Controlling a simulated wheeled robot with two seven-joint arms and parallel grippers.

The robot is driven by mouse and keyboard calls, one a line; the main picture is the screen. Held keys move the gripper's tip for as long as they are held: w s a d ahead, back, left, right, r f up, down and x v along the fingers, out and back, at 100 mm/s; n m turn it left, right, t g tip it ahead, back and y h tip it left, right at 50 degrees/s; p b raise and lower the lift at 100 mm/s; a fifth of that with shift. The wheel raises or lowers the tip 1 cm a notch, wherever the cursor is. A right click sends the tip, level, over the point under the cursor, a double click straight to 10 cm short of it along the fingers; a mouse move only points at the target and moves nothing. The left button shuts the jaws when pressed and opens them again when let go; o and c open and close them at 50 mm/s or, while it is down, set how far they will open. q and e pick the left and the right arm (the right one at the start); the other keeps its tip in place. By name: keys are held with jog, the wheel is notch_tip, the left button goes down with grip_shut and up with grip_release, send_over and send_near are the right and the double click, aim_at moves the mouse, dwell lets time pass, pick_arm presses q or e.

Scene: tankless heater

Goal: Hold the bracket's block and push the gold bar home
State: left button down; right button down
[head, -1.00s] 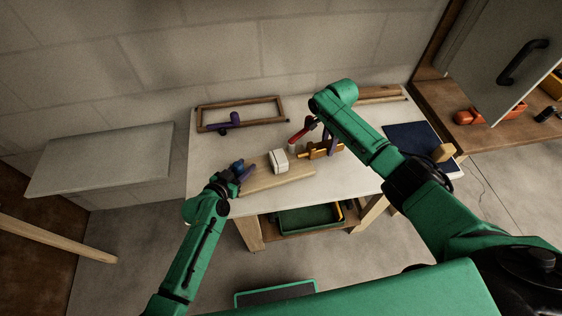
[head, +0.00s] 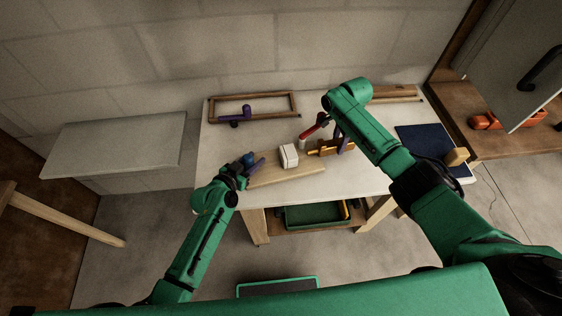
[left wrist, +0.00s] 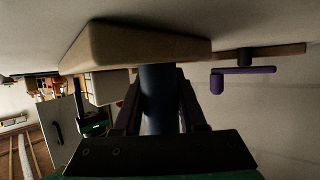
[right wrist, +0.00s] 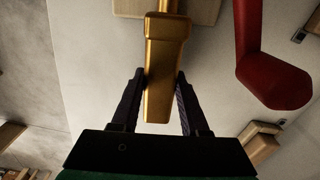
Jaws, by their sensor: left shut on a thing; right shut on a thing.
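My left gripper (head: 257,166) is shut on a dark blue cylinder (left wrist: 158,95) at the left end of a pale wooden board (head: 290,172). The blue cylinder also shows in the head view (head: 248,158). A white block (head: 289,155) sits on the board, right of this gripper. The gold bar (right wrist: 160,60) lies between the fingers of my right gripper (right wrist: 160,80), which is shut on it. The bar's far end meets a tan block (right wrist: 203,10) at the top of the right wrist view. I cannot tell which block is the bracket's.
A red handle (right wrist: 260,60) stands close beside the right gripper. A wooden frame (head: 290,104) with a purple L-shaped handle (head: 236,116) lies at the back left. A dark blue mat (head: 425,142) with a wooden block (head: 456,157) lies at the right. The worktable's front left is clear.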

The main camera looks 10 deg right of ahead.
aim_at(315, 149)
pick_arm(q)
jog(key=shift+s+f, duration=0.1)
pick_arm(e)
jog(key=shift+s+a, duration=0.25)
jog(key=shift+a, duration=1.1)
jog(key=shift+s+a, duration=0.2)
jog(key=shift+a, duration=1.15)
jog(key=shift+s+a, duration=0.25)
jog(key=shift+a, duration=1.1)
dwell(1.3)
jog(key=shift+c, duration=1.7)
grip_release()
jog(key=shift+d, duration=0.1)
jog(key=shift+r, duration=0.15)
pick_arm(q)
jog(key=shift+c, duration=1.9)
grip_release()
pick_arm(e)
notch_tip(315, 149, up, 12)
pick_arm(q)
jog(key=shift+a, duration=0.1)
